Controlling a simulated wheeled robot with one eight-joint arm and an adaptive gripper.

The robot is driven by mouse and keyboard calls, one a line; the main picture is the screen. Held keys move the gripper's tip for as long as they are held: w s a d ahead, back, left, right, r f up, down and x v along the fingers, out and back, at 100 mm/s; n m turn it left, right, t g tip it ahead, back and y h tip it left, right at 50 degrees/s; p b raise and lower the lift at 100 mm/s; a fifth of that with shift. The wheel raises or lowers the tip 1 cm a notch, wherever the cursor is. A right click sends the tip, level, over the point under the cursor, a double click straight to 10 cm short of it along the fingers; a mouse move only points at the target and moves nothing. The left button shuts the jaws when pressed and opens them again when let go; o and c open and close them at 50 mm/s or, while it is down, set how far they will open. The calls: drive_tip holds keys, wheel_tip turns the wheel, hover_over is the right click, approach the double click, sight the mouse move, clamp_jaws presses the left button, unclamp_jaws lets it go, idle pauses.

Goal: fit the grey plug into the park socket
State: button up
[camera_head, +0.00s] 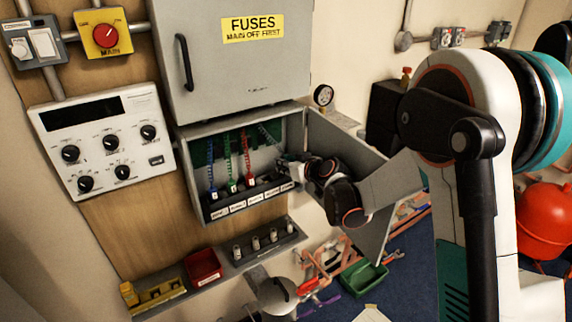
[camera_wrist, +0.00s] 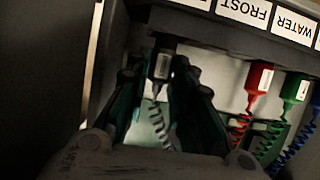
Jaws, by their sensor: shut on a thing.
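The grey plug (camera_wrist: 160,66) with its coiled grey cord shows between my gripper's fingers (camera_wrist: 160,95) in the wrist view. My gripper is shut on it. The plug's end points at the dark socket strip (camera_wrist: 225,38), close to its edge; I cannot tell whether it is in a socket. In the head view my gripper (camera_head: 290,170) is inside the open fuse box, at the right end of the labelled row, and hides the plug. The grey cord (camera_head: 268,134) hangs from above. The park label is not readable; the label nearest the plug is cut off in the wrist view.
Red (camera_head: 249,180), green (camera_head: 232,187) and blue (camera_head: 213,193) plugs with coiled cords stand in the row left of my gripper. The open box door (camera_head: 345,140) is close on the right. A lower shelf with several pegs (camera_head: 262,244) and a red bin (camera_head: 203,267) sits below.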

drive_tip(key=shift+f+b, duration=0.4)
drive_tip(key=shift+f, duration=0.1)
drive_tip(key=o, duration=1)
drive_tip(key=shift+r, duration=0.1)
wheel_tip(320, 180, up, 10)
drive_tip(key=shift+f, duration=0.1)
